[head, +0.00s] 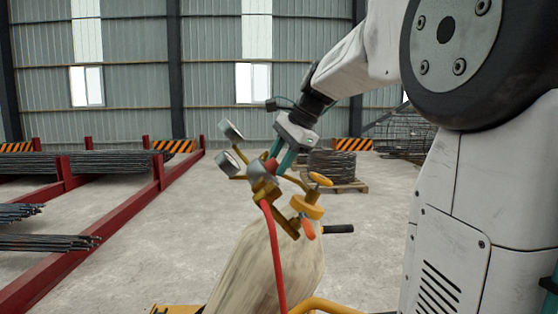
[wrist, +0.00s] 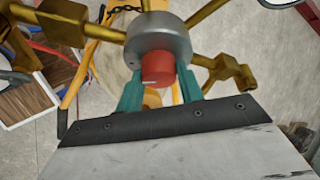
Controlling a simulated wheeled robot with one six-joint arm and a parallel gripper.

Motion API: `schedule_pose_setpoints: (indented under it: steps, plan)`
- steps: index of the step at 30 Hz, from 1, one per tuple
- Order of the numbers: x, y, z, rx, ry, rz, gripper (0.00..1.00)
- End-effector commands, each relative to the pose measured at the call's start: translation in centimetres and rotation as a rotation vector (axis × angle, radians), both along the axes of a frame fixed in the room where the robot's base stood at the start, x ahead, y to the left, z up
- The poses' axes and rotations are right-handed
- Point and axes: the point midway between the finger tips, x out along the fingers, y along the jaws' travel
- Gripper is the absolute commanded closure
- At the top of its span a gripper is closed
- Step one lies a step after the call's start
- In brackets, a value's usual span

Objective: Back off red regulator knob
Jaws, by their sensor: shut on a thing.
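The red regulator knob (wrist: 158,67) sits on the grey round regulator body (wrist: 158,40) in the wrist view. My gripper (wrist: 157,88) has its teal fingers on either side of the knob, shut on it. In the head view my gripper (head: 279,162) reaches down from the upper right to the knob (head: 271,165), which is partly hidden by the fingers. The brass regulator (head: 265,188) carries two round gauges (head: 227,163) on its left side and stands above a pale, worn cylinder (head: 250,268).
A red hose (head: 274,250) hangs from the regulator. Yellow valve parts (head: 307,206) and a torch with a black handle (head: 338,229) are close on the right. Red racks with rebar (head: 110,163) stand left; a pallet with coiled wire (head: 335,170) lies behind. Concrete floor between is clear.

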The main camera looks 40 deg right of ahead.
Motion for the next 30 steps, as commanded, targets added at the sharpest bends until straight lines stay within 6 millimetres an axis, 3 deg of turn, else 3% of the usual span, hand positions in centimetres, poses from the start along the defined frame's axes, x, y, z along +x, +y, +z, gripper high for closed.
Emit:
schedule_pose_setpoints:
  steps: [14, 15, 17, 26, 30]
  plan:
    - [-0.1, 0.0, 0.0, -0.053, -0.076, 0.079, 0.86]
    - [-0.1, 0.0, 0.0, -0.053, -0.076, 0.079, 0.57]
    - [-0.1, 0.0, 0.0, -0.053, -0.076, 0.078, 0.41]
    - [-0.1, 0.0, 0.1, -0.053, -0.076, 0.077, 0.41]
    - [-0.8, -0.5, 1.3, -0.055, -0.079, 0.075, 0.41]
